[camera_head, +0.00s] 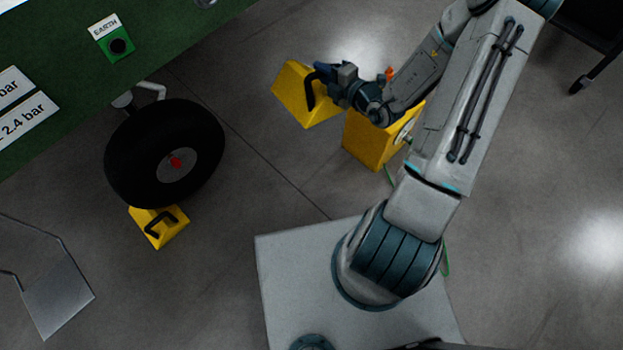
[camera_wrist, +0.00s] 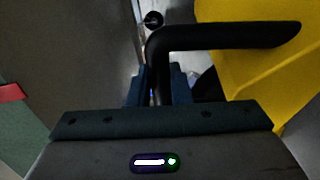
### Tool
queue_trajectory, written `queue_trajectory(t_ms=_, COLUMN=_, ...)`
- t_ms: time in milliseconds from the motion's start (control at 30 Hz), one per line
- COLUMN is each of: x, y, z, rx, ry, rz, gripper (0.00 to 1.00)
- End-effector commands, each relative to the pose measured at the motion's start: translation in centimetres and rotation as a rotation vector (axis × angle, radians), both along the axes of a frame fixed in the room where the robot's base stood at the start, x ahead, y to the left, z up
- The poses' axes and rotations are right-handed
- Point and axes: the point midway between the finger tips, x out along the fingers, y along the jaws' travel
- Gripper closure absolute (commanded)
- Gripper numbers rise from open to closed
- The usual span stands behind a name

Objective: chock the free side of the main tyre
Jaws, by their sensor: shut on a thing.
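The main tyre (camera_head: 135,150) is a black wheel with a grey hub and a red centre, under the green body at the left. One yellow chock (camera_head: 150,230) with a black handle sits against its lower side in the picture. The tyre's upper-right side has bare floor beside it. My gripper (camera_head: 322,74) is shut on the black handle of a second yellow chock (camera_head: 291,92), right of the tyre and apart from it. In the wrist view my gripper (camera_wrist: 160,88) grips the handle (camera_wrist: 225,37), with the yellow chock (camera_wrist: 265,75) to the right. I cannot tell whether this chock touches the floor.
A yellow box (camera_head: 365,143) with a round face stands beside the held chock, partly behind my arm. A green EARTH socket (camera_head: 115,43) is on the green body. A metal plate (camera_head: 58,297) lies lower left. Grey floor between tyre and held chock is clear.

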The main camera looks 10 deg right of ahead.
Motion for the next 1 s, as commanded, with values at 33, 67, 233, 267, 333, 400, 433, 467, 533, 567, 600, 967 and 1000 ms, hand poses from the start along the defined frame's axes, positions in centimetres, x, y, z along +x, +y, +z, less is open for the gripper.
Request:
queue_trajectory(t_ms=33, x=0.2, y=-0.2, z=-2.0, rx=0.007, ry=-0.004, rz=0.006, gripper=1.0)
queue_trajectory(t_ms=67, x=0.2, y=-0.3, z=-2.8, rx=0.009, ry=-0.006, rz=0.013, gripper=1.0)
queue_trajectory(t_ms=233, x=0.2, y=-0.5, z=-7.8, rx=0.014, ry=-0.023, rz=0.045, gripper=1.0)
queue_trajectory(t_ms=267, x=0.2, y=-0.6, z=-8.7, rx=0.015, ry=-0.026, rz=0.051, gripper=1.0)
queue_trajectory(t_ms=333, x=0.0, y=-0.5, z=-10.7, rx=0.019, ry=-0.033, rz=0.065, gripper=1.0)
queue_trajectory(t_ms=400, x=-0.3, y=-0.4, z=-12.9, rx=0.022, ry=-0.039, rz=0.079, gripper=1.0)
queue_trajectory(t_ms=433, x=-0.4, y=-0.4, z=-13.8, rx=0.023, ry=-0.041, rz=0.084, gripper=1.0)
queue_trajectory(t_ms=467, x=-0.5, y=-0.3, z=-14.7, rx=0.024, ry=-0.045, rz=0.091, gripper=1.0)
queue_trajectory(t_ms=533, x=-0.9, y=-0.2, z=-16.9, rx=0.027, ry=-0.052, rz=0.104, gripper=1.0)
queue_trajectory(t_ms=567, x=-1.1, y=-0.1, z=-17.8, rx=0.028, ry=-0.055, rz=0.109, gripper=1.0)
queue_trajectory(t_ms=600, x=-1.4, y=0.0, z=-19.0, rx=0.029, ry=-0.06, rz=0.116, gripper=1.0)
queue_trajectory(t_ms=967, x=-5.2, y=1.9, z=-30.1, rx=0.049, ry=-0.101, rz=0.183, gripper=1.0)
queue_trajectory(t_ms=1000, x=-5.7, y=2.3, z=-31.3, rx=0.051, ry=-0.106, rz=0.19, gripper=1.0)
